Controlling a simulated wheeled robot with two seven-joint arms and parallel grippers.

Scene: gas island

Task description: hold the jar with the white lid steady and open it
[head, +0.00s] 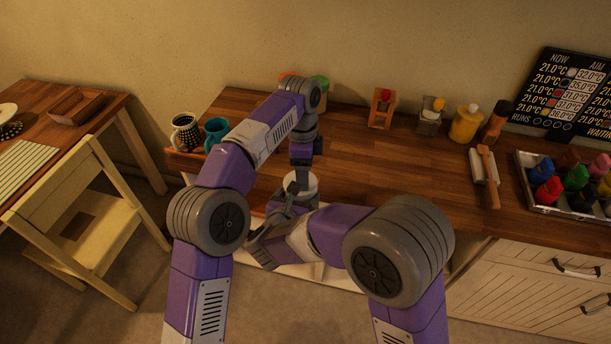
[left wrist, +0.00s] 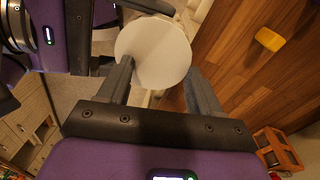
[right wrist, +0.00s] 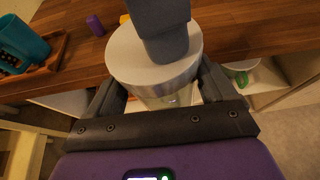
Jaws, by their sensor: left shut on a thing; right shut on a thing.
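The jar's white lid (head: 302,181) shows near the counter's front edge, mostly behind my grippers. My left gripper (head: 296,186) reaches down from above and is shut on the lid. In the left wrist view the round lid (left wrist: 153,50) lies between its two fingers. My right gripper (head: 283,212) is shut on the jar's body below the lid. In the right wrist view the pale jar body (right wrist: 172,93) sits between its fingers, and a left gripper finger covers part of the lid (right wrist: 138,62). The lid appears seated on the jar. The jar's base is hidden.
The wooden counter (head: 370,160) has free room right of the jar. Two mugs (head: 186,132) stand at its left end. A wooden stand (head: 382,108), yellow jar (head: 465,123) and tray of coloured bottles (head: 541,200) stand farther right. A pale chair (head: 90,225) is at left.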

